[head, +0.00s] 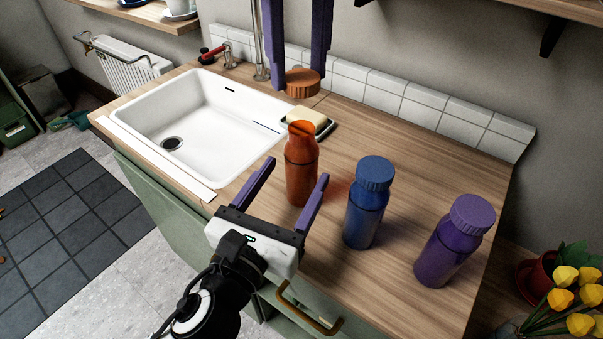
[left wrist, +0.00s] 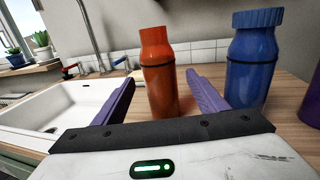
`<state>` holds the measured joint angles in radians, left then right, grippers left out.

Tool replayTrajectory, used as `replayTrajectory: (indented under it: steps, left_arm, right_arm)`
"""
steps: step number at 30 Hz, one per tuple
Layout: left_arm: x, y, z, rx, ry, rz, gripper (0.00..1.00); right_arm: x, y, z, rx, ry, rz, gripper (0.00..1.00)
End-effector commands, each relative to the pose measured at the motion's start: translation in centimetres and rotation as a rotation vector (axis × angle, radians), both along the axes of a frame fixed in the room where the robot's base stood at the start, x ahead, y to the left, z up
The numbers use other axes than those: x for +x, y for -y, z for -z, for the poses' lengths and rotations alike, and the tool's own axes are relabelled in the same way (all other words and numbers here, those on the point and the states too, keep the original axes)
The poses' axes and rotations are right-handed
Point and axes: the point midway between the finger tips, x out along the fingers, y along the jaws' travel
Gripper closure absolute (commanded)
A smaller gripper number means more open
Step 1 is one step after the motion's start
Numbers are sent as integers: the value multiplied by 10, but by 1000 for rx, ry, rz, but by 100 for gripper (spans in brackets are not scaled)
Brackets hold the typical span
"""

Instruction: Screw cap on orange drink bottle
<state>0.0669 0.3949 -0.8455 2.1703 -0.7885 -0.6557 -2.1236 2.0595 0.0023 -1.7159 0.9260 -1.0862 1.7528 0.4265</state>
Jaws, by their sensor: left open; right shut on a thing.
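The orange drink bottle (head: 301,170) stands upright and uncapped on the wooden counter (head: 395,160). It also shows in the left wrist view (left wrist: 160,75). The orange cap (head: 302,84) is held above and slightly behind the bottle, apart from its neck. My right gripper (head: 301,80) comes down from the top of the head view and is shut on the cap. My left gripper (head: 293,178) is open, with its purple fingers on either side in front of the bottle, not gripping it. The right gripper and cap are not in the left wrist view.
A blue bottle (head: 366,205) and a purple bottle (head: 453,243), both capped, stand to the right. A white sink (head: 205,110) is at the left. A soap dish (head: 325,131) with soap (head: 307,118) is behind the orange bottle. Yellow flowers (head: 565,290) are at far right.

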Motion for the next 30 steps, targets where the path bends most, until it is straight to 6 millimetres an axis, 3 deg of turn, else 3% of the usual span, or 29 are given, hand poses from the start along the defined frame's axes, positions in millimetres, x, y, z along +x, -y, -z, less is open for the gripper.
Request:
replayTrajectory:
  steps: [3,9,20,30]
  left_arm:
    - [18,8,-1,-1,3,0,34]
    - [34,15,-1,0,1,0,34]
    - [38,16,0,0,0,0,34]
    - [37,16,0,0,0,0,90]
  right_arm:
    - [0,0,0,0,0,0,82]
    - [0,0,0,0,0,0,82]
    - [0,0,0,0,0,0,82]
    - [0,0,0,0,0,0,82]
